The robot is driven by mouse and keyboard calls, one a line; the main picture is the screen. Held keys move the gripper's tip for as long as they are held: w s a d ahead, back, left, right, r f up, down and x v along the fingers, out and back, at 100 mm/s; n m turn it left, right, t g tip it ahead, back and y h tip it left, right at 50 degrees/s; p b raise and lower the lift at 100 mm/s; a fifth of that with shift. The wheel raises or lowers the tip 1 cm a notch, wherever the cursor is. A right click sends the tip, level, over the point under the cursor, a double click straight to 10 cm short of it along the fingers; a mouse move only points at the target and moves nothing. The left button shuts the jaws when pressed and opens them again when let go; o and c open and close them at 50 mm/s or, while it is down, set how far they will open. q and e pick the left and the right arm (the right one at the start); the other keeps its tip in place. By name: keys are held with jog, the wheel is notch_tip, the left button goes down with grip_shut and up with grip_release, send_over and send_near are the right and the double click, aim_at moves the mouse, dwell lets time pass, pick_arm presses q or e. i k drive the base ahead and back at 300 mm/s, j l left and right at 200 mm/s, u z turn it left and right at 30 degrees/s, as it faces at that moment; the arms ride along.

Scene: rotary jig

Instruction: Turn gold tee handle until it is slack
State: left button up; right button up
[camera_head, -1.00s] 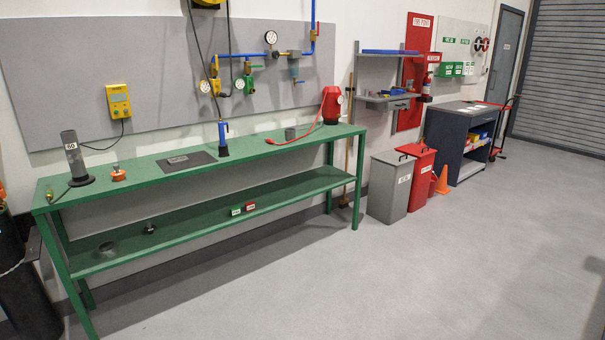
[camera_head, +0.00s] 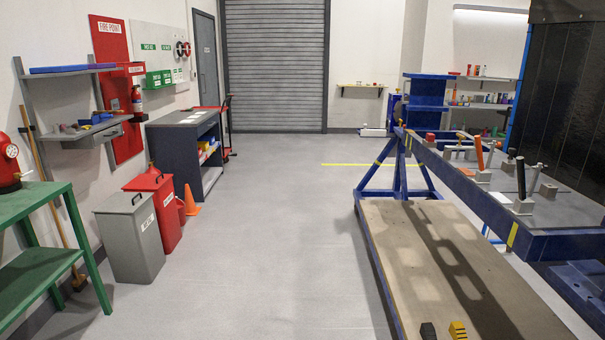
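No gold tee handle can be made out in the head view. A blue rotary jig frame (camera_head: 553,244) stands at the right, with a long flat top carrying several clamps. One clamp has an orange handle (camera_head: 479,152) and a nearer one has a black handle (camera_head: 521,177). A small red part (camera_head: 430,137) sits near the frame's far end. The frame's right side is cut off by the picture edge. Neither of my grippers is in view.
A low board platform (camera_head: 405,242) lies beside the jig, with a black block (camera_head: 428,331) and a yellow block (camera_head: 458,330) at its near end. Grey bin (camera_head: 130,240), red bin (camera_head: 160,205), orange cone (camera_head: 191,201) and green bench (camera_head: 35,205) line the left. The middle floor is clear.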

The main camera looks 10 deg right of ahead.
aim_at(461, 137)
jog(key=i+l+z, duration=0.15)
jog(key=i+z, duration=0.3)
jog(key=i+l+z, duration=0.1)
jog(key=i+z, duration=0.2)
jog(key=z, duration=0.2)
jog(key=i+j+z, duration=0.1)
jog(key=i+z, duration=0.35)
jog(key=j+z, duration=0.15)
jog(key=z, duration=0.75)
